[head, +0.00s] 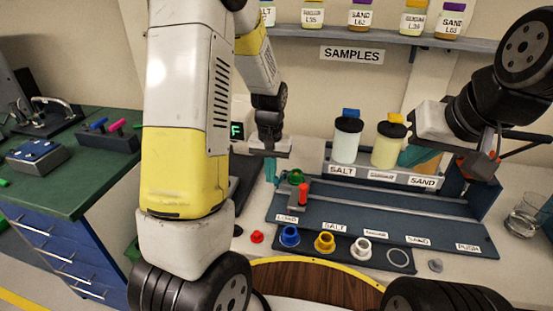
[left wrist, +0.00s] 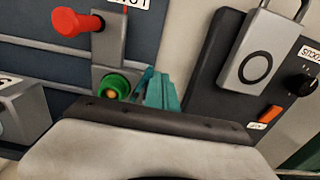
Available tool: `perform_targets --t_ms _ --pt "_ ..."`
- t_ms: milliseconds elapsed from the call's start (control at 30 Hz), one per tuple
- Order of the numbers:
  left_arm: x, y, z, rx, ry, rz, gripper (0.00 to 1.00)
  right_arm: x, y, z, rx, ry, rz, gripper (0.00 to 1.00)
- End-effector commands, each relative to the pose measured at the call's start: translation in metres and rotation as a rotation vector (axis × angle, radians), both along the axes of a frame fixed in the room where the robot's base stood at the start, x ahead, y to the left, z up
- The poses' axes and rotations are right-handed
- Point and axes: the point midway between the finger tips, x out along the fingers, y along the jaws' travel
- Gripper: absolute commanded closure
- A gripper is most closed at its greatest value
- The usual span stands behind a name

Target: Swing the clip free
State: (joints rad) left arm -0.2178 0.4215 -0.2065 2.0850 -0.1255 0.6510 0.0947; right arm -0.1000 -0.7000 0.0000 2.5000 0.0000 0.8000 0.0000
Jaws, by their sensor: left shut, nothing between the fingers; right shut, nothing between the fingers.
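A red-handled piece, which looks like the clip (head: 303,193), stands at the left end of the blue rail by the LOAD label. In the left wrist view its red knob (left wrist: 75,22) juts sideways from a grey plate (left wrist: 108,48). A green ring (left wrist: 112,87) with an orange centre sits at that plate's end; it also shows in the head view (head: 296,176). My left gripper (head: 270,172) is shut and empty beside the green ring. Its teal fingers (left wrist: 160,93) look close to the ring; contact is unclear. My right gripper (head: 412,155) is shut and empty near the sample jars.
SALT (head: 347,140) and yellow (head: 388,145) jars stand on a rack behind the rail. A glass (head: 525,215) stands right.

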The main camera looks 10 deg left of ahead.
Motion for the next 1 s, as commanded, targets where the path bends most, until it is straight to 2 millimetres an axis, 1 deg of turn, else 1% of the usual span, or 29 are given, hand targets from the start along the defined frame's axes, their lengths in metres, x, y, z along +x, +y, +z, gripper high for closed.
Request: perform_targets --t_ms 100,467,800,867,1000 --pt "-0.004 -0.003 0.000 0.000 0.001 -0.001 1.00 0.000 0.000 0.000 0.000 0.000 0.000 1.00" --pt "-0.004 -0.004 0.000 0.000 0.001 0.000 1.00 0.000 0.000 0.000 0.000 0.000 0.000 1.00" --pt "-0.009 -0.012 0.000 0.000 0.000 0.001 1.00 0.000 0.000 0.000 0.000 0.000 0.000 1.00" --pt "-0.009 -0.012 0.001 0.000 0.000 0.001 1.00 0.000 0.000 0.000 0.000 0.000 0.000 1.00" --pt "-0.008 -0.011 0.010 -0.001 -0.003 0.001 1.00 0.000 0.000 0.000 0.000 0.000 0.000 1.00"
